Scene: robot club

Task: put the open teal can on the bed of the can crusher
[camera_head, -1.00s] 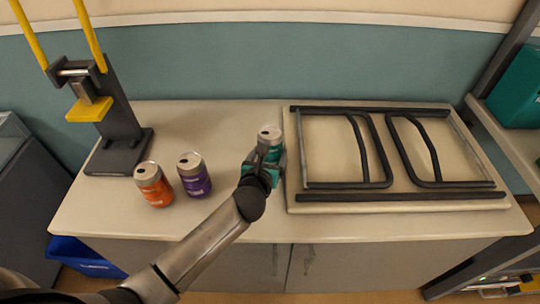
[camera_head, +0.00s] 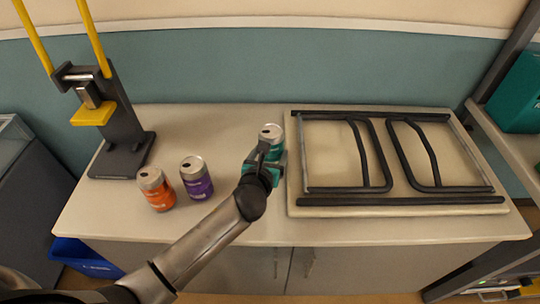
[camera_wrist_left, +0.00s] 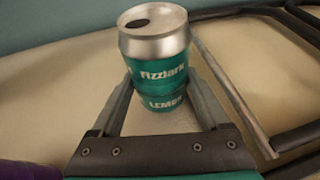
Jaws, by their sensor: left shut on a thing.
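The teal can (camera_head: 272,132) has a silver top with a dark opening and stands upright in the head view. In the left wrist view the can (camera_wrist_left: 158,70) sits between the two fingers, with its lettering facing the camera. My left gripper (camera_head: 270,158) is shut on the teal can near the counter's middle, and it partly hides the can's lower body. The can crusher (camera_head: 122,125) stands at the counter's back left, with a yellow press block (camera_head: 92,112), a dark upright and a dark base bed (camera_head: 118,162). The bed looks empty. My right gripper is not in view.
An orange can (camera_head: 156,190) and a purple can (camera_head: 196,178) stand between the crusher and my left arm. A board with dark folded frames (camera_head: 400,207) lies close right of the teal can. The counter (camera_head: 215,125) is clear behind the cans. A blue bin (camera_head: 85,258) is below left.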

